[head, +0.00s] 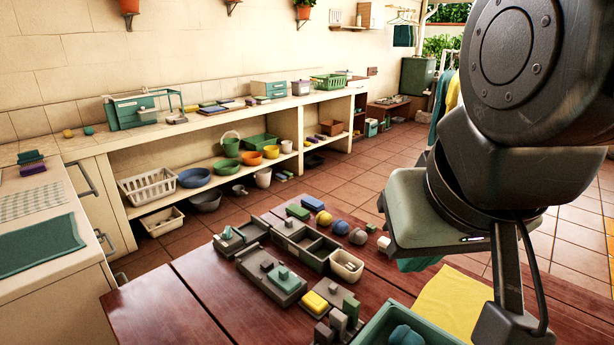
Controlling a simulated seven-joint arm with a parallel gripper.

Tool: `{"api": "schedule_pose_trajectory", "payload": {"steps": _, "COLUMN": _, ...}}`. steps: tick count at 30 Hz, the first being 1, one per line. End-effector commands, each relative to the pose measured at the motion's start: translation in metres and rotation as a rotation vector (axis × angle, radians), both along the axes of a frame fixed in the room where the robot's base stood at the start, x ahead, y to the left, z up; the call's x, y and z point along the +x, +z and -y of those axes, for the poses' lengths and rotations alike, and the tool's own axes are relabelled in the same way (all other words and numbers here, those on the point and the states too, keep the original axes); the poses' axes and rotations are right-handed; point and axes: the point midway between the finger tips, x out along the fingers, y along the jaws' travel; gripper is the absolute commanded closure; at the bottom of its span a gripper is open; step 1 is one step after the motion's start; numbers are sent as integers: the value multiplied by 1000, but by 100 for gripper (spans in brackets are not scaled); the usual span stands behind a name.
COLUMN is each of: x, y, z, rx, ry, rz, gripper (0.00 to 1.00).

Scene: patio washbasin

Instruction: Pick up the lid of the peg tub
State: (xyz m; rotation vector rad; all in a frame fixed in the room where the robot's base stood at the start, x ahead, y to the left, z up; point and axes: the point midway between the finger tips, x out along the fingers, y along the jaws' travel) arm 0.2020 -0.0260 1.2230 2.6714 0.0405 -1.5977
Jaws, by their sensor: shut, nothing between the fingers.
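My gripper (513,326) hangs at the lower right of the head view, above the right part of the wooden table. Its fingers are shut with nothing between them, and the frame's bottom edge is close below them. I cannot tell for sure which thing is the peg tub. A long dark grey block with a teal knob-like piece on top (271,277) lies on the table, left of my gripper and well apart from it; it may be a lidded tub. A small cream open tub (347,265) stands to its right.
A green tray (375,331) holding a teal lump is at the bottom edge, left of my gripper. A yellow cloth (450,303) lies beside it. A grey divided box (304,243), balls and small blocks crowd the table's middle. The table's left part (165,310) is bare.

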Motion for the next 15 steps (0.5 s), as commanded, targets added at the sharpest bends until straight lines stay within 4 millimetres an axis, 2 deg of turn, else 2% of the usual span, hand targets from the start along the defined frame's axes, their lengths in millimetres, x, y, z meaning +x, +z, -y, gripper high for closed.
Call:
{"api": "schedule_pose_trajectory", "payload": {"steps": 9, "x": 0, "y": 0, "z": 0, "rx": 0, "ry": 0, "rz": 0, "gripper": 98}}
{"api": "schedule_pose_trajectory", "payload": {"steps": 15, "x": 0, "y": 0, "z": 0, "rx": 0, "ry": 0, "rz": 0, "gripper": 68}}
